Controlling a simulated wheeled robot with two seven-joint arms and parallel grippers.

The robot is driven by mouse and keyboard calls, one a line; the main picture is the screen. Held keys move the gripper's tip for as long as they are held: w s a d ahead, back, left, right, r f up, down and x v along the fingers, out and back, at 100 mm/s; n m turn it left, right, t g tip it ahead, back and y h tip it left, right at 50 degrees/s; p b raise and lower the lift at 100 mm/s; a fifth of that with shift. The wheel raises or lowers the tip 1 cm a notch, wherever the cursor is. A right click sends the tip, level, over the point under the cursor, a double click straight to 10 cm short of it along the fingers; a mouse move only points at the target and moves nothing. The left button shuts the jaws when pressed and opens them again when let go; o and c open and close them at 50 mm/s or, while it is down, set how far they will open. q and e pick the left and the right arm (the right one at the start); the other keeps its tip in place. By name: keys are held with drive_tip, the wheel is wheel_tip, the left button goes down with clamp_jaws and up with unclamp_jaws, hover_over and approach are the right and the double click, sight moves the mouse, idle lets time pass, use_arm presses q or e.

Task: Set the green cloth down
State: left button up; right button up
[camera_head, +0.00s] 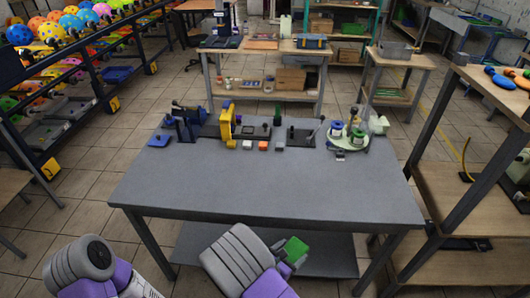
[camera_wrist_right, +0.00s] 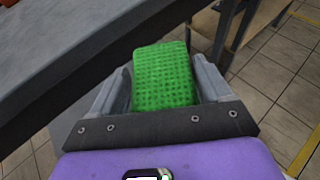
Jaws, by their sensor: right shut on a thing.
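The green cloth (camera_wrist_right: 165,78) is a folded, textured green block between the fingers of my right gripper (camera_wrist_right: 165,92) in the right wrist view. The gripper is shut on it. In the head view the cloth (camera_head: 295,249) shows at the bottom, just in front of the grey table's (camera_head: 265,185) near edge, beside my right gripper (camera_head: 283,262). My left arm shows at the bottom left of the head view, but its gripper fingers are not visible.
The front half of the grey table is bare. Along its back stand a yellow and black device (camera_head: 228,122), small colored blocks (camera_head: 262,145) and a round green stand with jars (camera_head: 347,137). Wooden shelving (camera_head: 465,200) stands close on the right.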

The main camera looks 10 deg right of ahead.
sight(291, 260)
drive_tip(key=f+b, duration=0.3)
drive_tip(key=f, duration=0.1)
drive_tip(key=shift+s, duration=0.4)
drive_tip(key=shift+d, duration=0.1)
